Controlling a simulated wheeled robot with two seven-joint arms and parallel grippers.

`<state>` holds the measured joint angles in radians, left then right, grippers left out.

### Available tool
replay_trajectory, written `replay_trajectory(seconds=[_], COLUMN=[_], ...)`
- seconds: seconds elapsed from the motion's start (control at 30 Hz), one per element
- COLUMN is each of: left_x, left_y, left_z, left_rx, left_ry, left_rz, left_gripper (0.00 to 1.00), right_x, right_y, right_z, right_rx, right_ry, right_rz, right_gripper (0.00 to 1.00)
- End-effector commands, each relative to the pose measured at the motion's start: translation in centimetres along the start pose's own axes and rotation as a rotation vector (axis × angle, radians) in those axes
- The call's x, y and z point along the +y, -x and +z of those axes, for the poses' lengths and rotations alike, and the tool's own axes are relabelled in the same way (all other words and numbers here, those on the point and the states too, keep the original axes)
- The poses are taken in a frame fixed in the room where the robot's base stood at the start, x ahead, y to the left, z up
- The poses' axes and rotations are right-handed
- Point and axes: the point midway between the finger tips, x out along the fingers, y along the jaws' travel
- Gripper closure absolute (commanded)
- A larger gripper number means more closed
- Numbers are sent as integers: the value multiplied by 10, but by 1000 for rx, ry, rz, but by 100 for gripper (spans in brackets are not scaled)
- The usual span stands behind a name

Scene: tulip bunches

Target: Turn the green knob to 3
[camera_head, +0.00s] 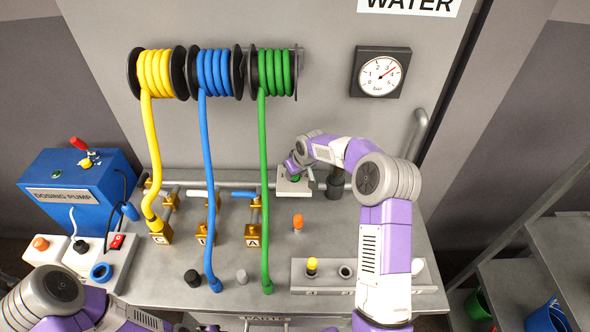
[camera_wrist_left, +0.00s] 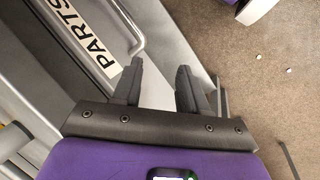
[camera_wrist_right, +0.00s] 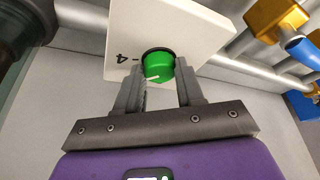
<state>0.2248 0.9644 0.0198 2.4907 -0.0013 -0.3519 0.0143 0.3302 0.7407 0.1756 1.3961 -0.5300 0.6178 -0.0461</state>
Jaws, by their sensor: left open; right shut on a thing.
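The green knob (camera_wrist_right: 159,64) sits on a white plate (camera_wrist_right: 190,24) on the pipe run. A "4" with a tick shows on the plate beside the knob, and a short white mark is on the knob's near side; other numerals are hidden or out of frame. My right gripper (camera_wrist_right: 162,88) is shut on the knob, one finger on each side. In the head view the white plate (camera_head: 291,188) is partly covered by my right gripper. My left gripper (camera_wrist_left: 160,70) is open and empty, near the bench front by the PARTS label (camera_wrist_left: 88,35).
A gauge (camera_head: 380,73) hangs on the back wall, its red needle pointing upper right. Yellow, blue and green (camera_head: 264,190) hoses hang from reels to the bench. An orange-capped knob (camera_head: 298,222) stands near the plate. A blue dosing pump (camera_head: 75,180) is at left.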

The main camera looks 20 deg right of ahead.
Motion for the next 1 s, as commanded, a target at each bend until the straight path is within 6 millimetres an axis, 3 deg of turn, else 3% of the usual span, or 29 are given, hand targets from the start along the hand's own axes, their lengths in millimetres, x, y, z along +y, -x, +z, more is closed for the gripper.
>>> replay_trajectory(seconds=[0.43, 1.0], left_x=[5, 6], left_y=[13, 15], left_z=[1, 1], left_rx=[0, 0], left_ry=[0, 0], left_rz=[0, 0], left_gripper=[57, 57], right_x=[3, 3], right_y=[0, 0], right_z=[-1, 0], right_rx=[0, -1], right_ry=[267, 338], right_rz=[-111, -138], right_gripper=[93, 93])
